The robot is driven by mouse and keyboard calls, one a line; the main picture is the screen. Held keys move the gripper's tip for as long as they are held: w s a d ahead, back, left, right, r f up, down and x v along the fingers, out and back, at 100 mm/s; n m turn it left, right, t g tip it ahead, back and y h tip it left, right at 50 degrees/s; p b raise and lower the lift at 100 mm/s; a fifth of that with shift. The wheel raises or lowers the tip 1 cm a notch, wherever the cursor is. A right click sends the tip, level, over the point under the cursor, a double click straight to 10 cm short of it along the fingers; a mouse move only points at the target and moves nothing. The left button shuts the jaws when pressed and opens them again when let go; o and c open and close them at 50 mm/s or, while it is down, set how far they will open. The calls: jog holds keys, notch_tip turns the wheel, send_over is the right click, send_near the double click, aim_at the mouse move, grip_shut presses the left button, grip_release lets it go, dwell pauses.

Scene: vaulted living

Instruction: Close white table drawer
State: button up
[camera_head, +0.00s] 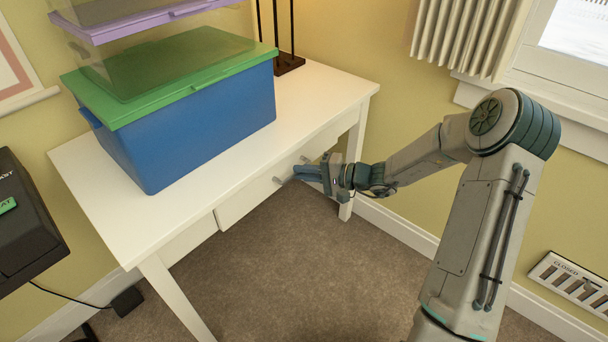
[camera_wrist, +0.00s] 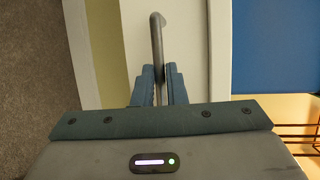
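The white table (camera_head: 330,92) stands against the wall with a drawer (camera_head: 240,205) in its front side. The drawer front appears to stand slightly out from the table's frame; how far is hard to tell. Its grey bar handle shows in the wrist view (camera_wrist: 157,38), running down between my fingers. My gripper (camera_head: 293,174) is at the drawer front, near the table's right part. In the wrist view my gripper (camera_wrist: 160,85) has its two blue-grey fingers close on both sides of the handle, and they seem closed on it. The drawer's inside is hidden.
A blue bin with a green lid (camera_head: 190,110) stands on the table, with a purple-lidded clear bin (camera_head: 130,20) above it. A dark-based stand (camera_head: 287,64) is at the back. A black machine (camera_head: 25,220) is at left. Carpet before the drawer is clear.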

jog(key=o, duration=0.3)
jog(key=shift+w+a, duration=0.1)
jog(key=shift+a, duration=0.1)
jog(key=shift+o, duration=0.2)
jog(key=shift+d, duration=0.1)
jog(key=p+v, duration=0.2)
jog(key=v, duration=1.1)
jog(key=shift+d, duration=0.4)
jog(key=shift+r, duration=0.15)
